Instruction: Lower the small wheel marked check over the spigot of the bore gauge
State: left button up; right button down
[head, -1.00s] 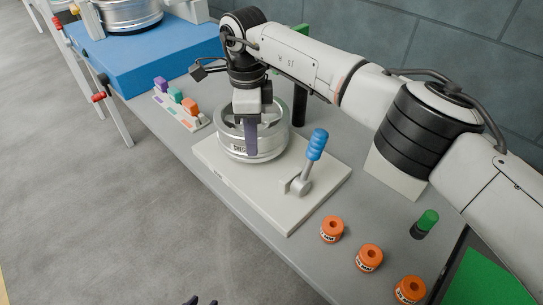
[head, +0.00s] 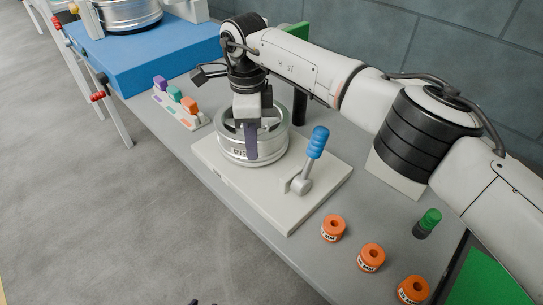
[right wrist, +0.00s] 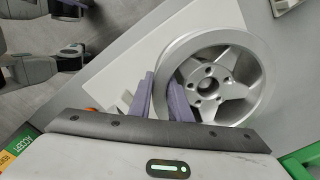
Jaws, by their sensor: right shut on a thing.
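The small silver wheel (head: 274,146) with a label on its side, partly legible as "CHEC", is over the cream base plate (head: 322,186) of the bore gauge. My right gripper (head: 251,153) points down and is shut on the wheel's rim. In the right wrist view, the fingers (right wrist: 168,100) straddle the rim, and the spoked face of the wheel (right wrist: 228,58) shows with its centre hole. The spigot is hidden by the wheel, and I cannot tell whether the wheel touches the plate. Only dark tips of my left gripper (head: 203,302) show at the bottom edge.
A blue-handled lever (head: 317,143) stands on the plate, right of the wheel. Orange labelled pieces (head: 333,228) and a green-topped piece (head: 429,222) are at the front right. A rack of coloured blocks (head: 184,110) and a blue stand (head: 150,60) are to the left. A black post (head: 300,101) stands behind.

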jog(key=shift+f+b, duration=0.35)
jog(key=shift+f, duration=0.1)
dwell(0.5)
jog(key=c, duration=1.6)
grip_release()
jog(key=shift+o, duration=0.2)
jog(key=shift+f, duration=0.15)
notch_tip(320, 180, up, 11)
jog(key=shift+f, duration=0.2)
jog(key=shift+s, duration=0.15)
